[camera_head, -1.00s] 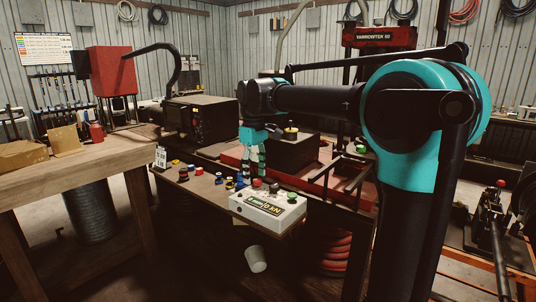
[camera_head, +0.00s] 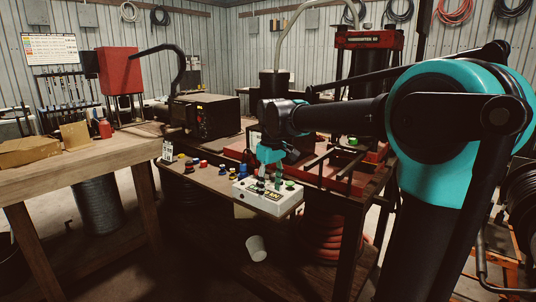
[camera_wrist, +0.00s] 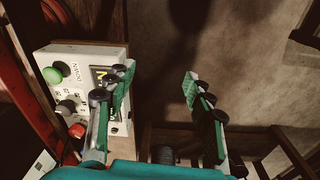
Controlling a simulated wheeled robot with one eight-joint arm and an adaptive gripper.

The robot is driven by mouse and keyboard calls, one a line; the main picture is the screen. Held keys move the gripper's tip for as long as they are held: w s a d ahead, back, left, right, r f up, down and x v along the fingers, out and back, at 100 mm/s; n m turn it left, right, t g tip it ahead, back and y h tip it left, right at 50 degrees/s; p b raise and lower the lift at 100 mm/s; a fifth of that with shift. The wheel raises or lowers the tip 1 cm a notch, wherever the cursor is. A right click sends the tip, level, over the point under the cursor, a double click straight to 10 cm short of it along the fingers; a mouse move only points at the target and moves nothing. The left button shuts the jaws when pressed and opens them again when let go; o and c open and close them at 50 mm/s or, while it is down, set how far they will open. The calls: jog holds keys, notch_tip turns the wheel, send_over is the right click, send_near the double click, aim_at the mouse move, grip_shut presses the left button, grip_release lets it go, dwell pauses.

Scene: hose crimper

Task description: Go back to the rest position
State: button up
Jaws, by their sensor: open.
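My gripper (camera_head: 268,183) is open and empty. In the head view it hangs in front of the white control box (camera_head: 252,197), covering part of its face. In the wrist view the two green-padded fingers of my gripper (camera_wrist: 158,82) are spread wide apart, with bare floor seen between them. The left finger overlaps the control box (camera_wrist: 88,52), which carries a green button (camera_wrist: 53,75) and a red button (camera_wrist: 77,131). I cannot tell whether the finger touches the box.
A wooden table (camera_head: 70,160) stands at left. A white cup (camera_head: 256,248) lies below the bench, near coiled red hose (camera_head: 320,240).

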jog(key=s+d+f+m+t, duration=0.1)
jog(key=s+d+f+m, duration=0.3)
jog(key=s+d+f, duration=0.5)
jog(key=s+d+f+m+t, duration=0.2)
jog(key=s+d+f+m, duration=0.2)
jog(key=s+d+f, duration=0.5)
notch_tip(320, 180, down, 4)
jog(key=shift+d+f+m, duration=0.15)
jog(key=shift+f+m, duration=0.1)
jog(key=shift+m, duration=0.15)
jog(key=shift+s, duration=0.1)
